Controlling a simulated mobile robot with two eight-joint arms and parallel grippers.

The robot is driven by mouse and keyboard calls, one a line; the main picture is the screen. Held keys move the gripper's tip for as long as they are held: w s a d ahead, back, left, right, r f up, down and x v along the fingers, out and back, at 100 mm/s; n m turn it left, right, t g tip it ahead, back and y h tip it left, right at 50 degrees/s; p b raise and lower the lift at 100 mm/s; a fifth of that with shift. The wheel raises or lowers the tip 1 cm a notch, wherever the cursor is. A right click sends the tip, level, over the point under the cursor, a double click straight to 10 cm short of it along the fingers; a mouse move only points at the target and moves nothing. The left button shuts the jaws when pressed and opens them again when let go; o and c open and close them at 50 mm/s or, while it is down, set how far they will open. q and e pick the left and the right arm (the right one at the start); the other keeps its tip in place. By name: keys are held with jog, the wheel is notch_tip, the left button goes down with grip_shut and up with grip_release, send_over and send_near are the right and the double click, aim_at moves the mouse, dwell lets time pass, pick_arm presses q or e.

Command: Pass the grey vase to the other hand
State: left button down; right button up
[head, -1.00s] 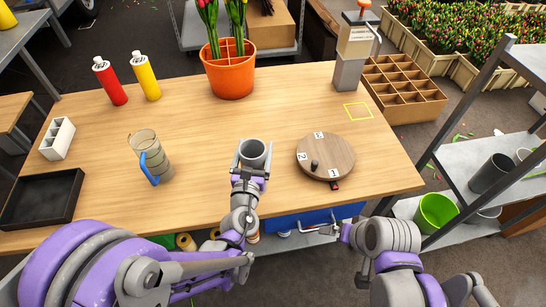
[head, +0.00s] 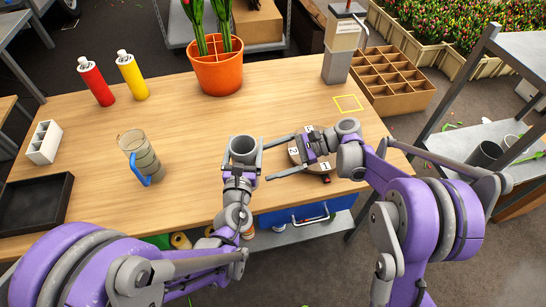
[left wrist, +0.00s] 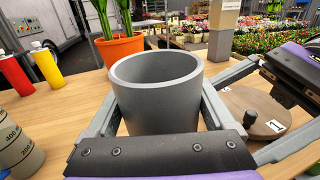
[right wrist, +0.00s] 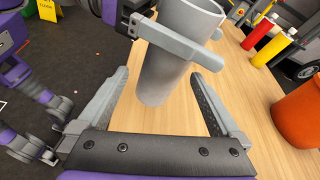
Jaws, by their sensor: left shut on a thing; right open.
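The grey vase (head: 243,150) is a hollow cylinder, held above the front of the table. It also shows in the left wrist view (left wrist: 158,95) and the right wrist view (right wrist: 165,70). My left gripper (head: 242,160) is shut on the vase, one finger on each side, below its rim. My right gripper (head: 276,158) is open to the right of the vase, its fingers pointing left toward it. In the right wrist view its fingers (right wrist: 163,95) are spread, with the vase's lower part just beyond and between them. No contact between right fingers and vase is visible.
A round wooden turntable (head: 297,152) with number tags is partly hidden under my right gripper. A measuring jug (head: 143,160), red bottle (head: 97,83), yellow bottle (head: 133,77) and orange pot (head: 218,75) stand on the table. A yellow square outline (head: 348,104) marks clear tabletop.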

jog(key=a+f+m+g+y, duration=0.1)
jog(key=a+f+g+y, duration=0.1)
jog(key=a, duration=0.9)
jog(key=shift+s+a+f+g+y, duration=0.15)
jog(key=shift+s+f+g+y, duration=0.2)
jog(key=shift+y, duration=0.45)
pick_arm(q)
jog(key=shift+d, duration=0.1)
pick_arm(e)
jog(key=shift+w, duration=0.1)
pick_arm(q)
jog(key=shift+s, duration=0.1)
pick_arm(e)
jog(key=c, duration=1.2)
pick_arm(q)
grip_release()
pick_arm(e)
jog(key=shift+o, duration=0.2)
